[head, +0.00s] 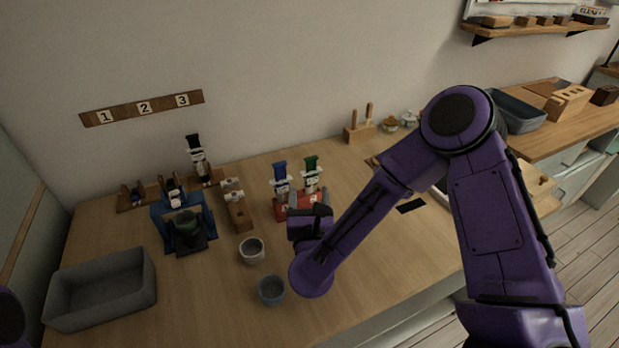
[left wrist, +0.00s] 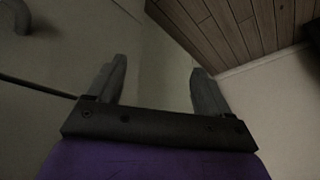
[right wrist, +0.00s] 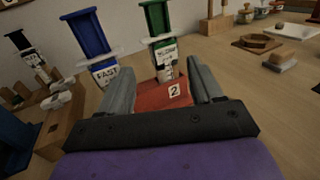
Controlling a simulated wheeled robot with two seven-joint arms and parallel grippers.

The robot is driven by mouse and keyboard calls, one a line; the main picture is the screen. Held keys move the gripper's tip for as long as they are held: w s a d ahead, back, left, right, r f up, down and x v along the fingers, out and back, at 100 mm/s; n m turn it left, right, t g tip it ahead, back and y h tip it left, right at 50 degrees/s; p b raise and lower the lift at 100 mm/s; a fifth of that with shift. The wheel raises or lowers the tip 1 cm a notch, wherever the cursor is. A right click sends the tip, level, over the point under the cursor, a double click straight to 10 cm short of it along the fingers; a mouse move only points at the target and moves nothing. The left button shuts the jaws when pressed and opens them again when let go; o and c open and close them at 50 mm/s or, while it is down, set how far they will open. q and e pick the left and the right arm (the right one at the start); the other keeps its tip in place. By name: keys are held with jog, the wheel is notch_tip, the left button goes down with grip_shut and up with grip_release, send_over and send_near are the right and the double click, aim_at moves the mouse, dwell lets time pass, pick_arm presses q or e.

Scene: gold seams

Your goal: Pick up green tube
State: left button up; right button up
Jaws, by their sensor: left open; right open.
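The green tube (head: 311,172) stands upright in a red holder (head: 305,201) at the middle of the table, with a white label on it. In the right wrist view the green tube (right wrist: 158,42) stands ahead, between the lines of my open fingers, in the red holder (right wrist: 160,95) marked 2. A blue tube (head: 281,178) labelled FAST stands just left of it; it also shows in the right wrist view (right wrist: 92,48). My right gripper (head: 316,211) is open and empty, in front of the holder. My left gripper (left wrist: 155,88) is open and empty, away from the table objects.
Two small cups (head: 252,250) (head: 271,290) stand in front of the holder. A grey bin (head: 102,289) is at the front left. A blue stand (head: 184,226) and a wooden rack (head: 238,212) stand left of the tubes. A wooden tool block (head: 359,132) is at the back.

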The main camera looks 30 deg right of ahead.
aim_at(311, 180)
jog(key=p+x, duration=0.1)
jog(key=x, duration=0.2)
jog(key=p+x, duration=0.1)
jog(key=x, duration=0.2)
jog(key=shift+d+r, duration=0.2)
jog(key=shift+d, duration=0.15)
jog(key=shift+w+d, duration=0.1)
jog(key=shift+w, duration=0.05)
jog(key=shift+f, duration=0.1)
jog(key=c, duration=1.1)
jog(key=shift+o, duration=0.2)
